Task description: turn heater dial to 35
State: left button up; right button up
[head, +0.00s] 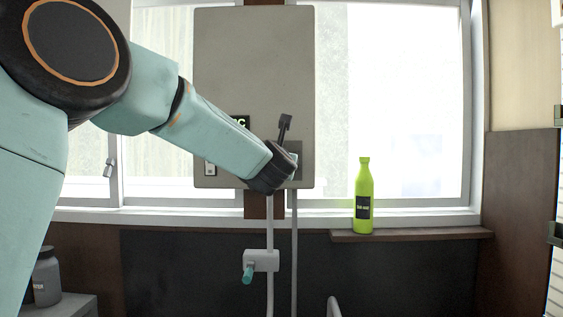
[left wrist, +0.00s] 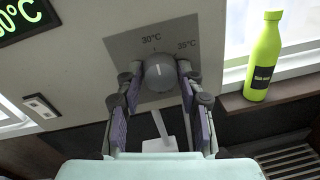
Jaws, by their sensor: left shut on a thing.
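The heater (head: 254,65) is a grey box on the wall in front of the window. Its round grey dial (left wrist: 159,77) shows in the left wrist view, on a darker plate (left wrist: 120,45) with 30°C printed above it and 35°C to the upper right. The pale mark on the dial points up and slightly left, towards 30°C. My left gripper (left wrist: 159,73) is shut on the dial, one finger on each side. In the head view the wrist hides the dial and most of the left gripper. My right gripper is not in view.
A green display (left wrist: 22,14) ending in 0°C and a switch (left wrist: 41,106) are on the heater. A green bottle (head: 363,200) stands on a wooden ledge (head: 410,234) to the right. Pipes and a valve with a teal handle (head: 248,274) are below the heater.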

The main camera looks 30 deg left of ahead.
pick_arm(q)
jog(key=shift+f+m, duration=0.2)
jog(key=shift+m, duration=0.2)
jog(key=m+g+p, duration=0.1)
jog(key=m+p, duration=0.2)
jog(key=m, duration=0.7)
jog(key=shift+d+f+p, duration=0.1)
jog(key=shift+d+p, duration=0.05)
jog(key=shift+p, duration=0.15)
jog(key=shift+m, duration=0.4)
jog(key=o, duration=1.1)
jog(key=shift+s, duration=0.1)
jog(key=shift+o, duration=0.3)
jog(key=shift+r, duration=0.25)
